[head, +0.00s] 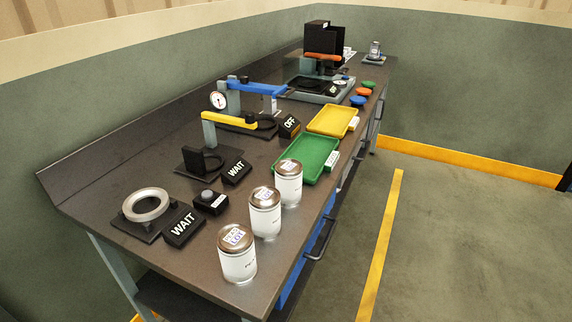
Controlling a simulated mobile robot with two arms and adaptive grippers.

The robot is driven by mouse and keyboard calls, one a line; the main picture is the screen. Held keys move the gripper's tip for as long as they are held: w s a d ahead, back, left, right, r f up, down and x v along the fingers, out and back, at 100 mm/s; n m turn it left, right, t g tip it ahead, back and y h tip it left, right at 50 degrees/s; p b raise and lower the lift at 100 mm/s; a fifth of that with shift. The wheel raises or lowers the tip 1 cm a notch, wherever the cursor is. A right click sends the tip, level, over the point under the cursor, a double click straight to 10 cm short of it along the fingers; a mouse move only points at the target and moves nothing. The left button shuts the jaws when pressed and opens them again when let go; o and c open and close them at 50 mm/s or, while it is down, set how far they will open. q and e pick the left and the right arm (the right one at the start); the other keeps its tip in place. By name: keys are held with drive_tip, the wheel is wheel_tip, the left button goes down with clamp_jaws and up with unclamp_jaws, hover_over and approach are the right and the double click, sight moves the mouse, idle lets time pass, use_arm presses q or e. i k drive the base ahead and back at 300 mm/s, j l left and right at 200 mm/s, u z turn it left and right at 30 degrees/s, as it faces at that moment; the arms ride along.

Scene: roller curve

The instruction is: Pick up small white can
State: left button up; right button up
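Three white cans with metal lids stand upright in a row along the front edge of the workbench. The nearest can (237,262) has a label on its lid, the middle can (265,222) is just behind it, and the third can (289,190) is beside the green tray. A much smaller pale can or jar (375,49) stands on a small grey base at the far end; its details are too small to tell. Neither of my grippers is in view.
The workbench (150,159) carries a metal ring on a stand (146,204), black WAIT signs (184,228), a green tray (306,170), a yellow tray (333,133), a blue-armed gauge fixture (254,87) and coloured discs (363,91). Open floor (450,230) lies to the right.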

sight(288, 170)
drive_tip(key=l+u, duration=0.85)
drive_tip(key=k+l+u, duration=0.15)
drive_tip(key=l+u, duration=0.25)
